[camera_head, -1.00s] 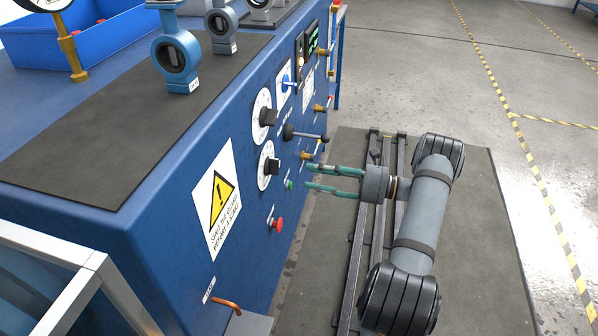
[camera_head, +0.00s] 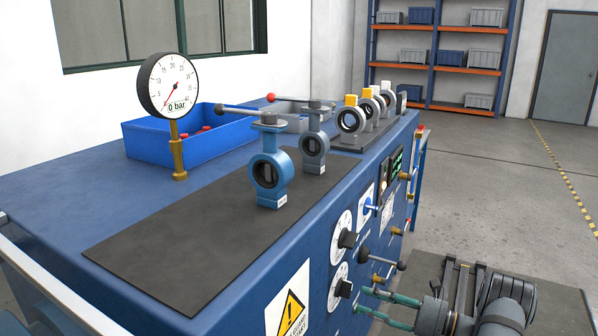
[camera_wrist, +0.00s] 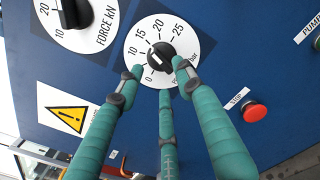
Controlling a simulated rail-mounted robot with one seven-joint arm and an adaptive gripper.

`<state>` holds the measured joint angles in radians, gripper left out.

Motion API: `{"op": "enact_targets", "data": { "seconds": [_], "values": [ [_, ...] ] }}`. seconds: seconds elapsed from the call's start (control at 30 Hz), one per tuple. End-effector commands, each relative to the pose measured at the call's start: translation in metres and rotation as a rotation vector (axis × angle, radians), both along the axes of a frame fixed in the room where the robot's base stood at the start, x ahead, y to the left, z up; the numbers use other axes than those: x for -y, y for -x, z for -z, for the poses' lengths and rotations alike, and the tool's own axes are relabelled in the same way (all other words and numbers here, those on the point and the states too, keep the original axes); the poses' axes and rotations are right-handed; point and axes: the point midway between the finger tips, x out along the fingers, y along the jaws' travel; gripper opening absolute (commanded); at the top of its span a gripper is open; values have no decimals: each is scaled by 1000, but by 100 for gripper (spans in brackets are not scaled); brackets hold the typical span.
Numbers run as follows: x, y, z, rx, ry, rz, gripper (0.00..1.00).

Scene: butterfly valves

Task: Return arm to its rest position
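My gripper (camera_head: 361,300) is at the lower right in the head view, pointing left at the front panel of the blue bench. Its green fingers are spread and nothing is between them. In the wrist view my gripper (camera_wrist: 160,76) shows three green fingers apart. Their tips appear around the lower edge of the black knob (camera_wrist: 159,54) on the bar dial. They look short of the panel, but I cannot tell the exact gap. The same dial seems to be the lower white dial (camera_head: 335,300) in the head view.
The panel also carries a red button (camera_wrist: 254,112), another dial (camera_wrist: 52,28) and a black-knobbed lever (camera_head: 401,265). On the bench top (camera_head: 60,211) stand a pressure gauge (camera_head: 168,84), a blue bin (camera_head: 150,146) and valves (camera_head: 270,174). Open floor (camera_head: 480,200) lies right of the bench.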

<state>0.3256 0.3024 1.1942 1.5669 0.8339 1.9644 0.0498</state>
Motion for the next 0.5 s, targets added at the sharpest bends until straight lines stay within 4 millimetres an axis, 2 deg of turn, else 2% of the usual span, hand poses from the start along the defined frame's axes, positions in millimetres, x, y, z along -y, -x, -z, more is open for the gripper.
{"op": "enact_targets", "data": {
  "seconds": [0.03, 0.2, 0.5],
  "values": [
    [-10, -5, 0, 0, 0, -3, 36],
    [-33, -19, 0, -1, -1, -2, 36],
    [-49, -29, 0, 4, 3, 2, 36]
  ]
}}
